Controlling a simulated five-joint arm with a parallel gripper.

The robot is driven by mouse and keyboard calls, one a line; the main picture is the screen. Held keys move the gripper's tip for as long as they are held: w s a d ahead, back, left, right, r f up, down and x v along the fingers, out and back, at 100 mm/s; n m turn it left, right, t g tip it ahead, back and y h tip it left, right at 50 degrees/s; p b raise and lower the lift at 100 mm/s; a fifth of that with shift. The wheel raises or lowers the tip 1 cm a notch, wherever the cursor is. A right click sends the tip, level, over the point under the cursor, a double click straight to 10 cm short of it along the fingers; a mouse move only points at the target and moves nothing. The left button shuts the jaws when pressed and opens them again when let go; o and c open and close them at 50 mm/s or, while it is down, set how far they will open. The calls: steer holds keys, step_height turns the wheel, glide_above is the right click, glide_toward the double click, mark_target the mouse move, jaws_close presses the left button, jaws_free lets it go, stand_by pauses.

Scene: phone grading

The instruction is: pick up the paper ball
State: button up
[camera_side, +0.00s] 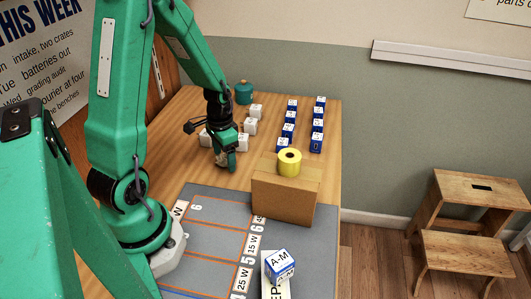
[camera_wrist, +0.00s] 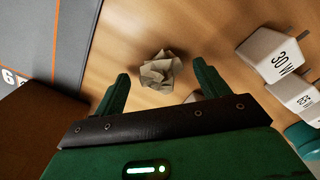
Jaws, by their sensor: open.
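The paper ball (camera_wrist: 158,66), crumpled and grey-beige, lies on the wooden table top in the wrist view. My gripper (camera_wrist: 161,84) is open, with one green finger on either side of the ball in the picture. The ball shows just beyond the fingertips, and I see no contact. In the side view my gripper (camera_side: 226,164) points down, low over the table behind the cardboard box. I cannot make out the ball clearly there.
White blocks (camera_side: 250,126), one marked 30 W, stand near my gripper. Blue-and-white boxes (camera_side: 288,130) form rows to the right. A cardboard box (camera_side: 283,198) carries a yellow roll (camera_side: 289,163). A teal pot (camera_side: 244,92) stands behind. A grey mat (camera_side: 205,240) lies in front.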

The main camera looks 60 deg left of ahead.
mark_target(224, 154)
steer(key=c, duration=1.1)
steer(key=shift+r, duration=0.15)
steer(key=shift+r, duration=4.85)
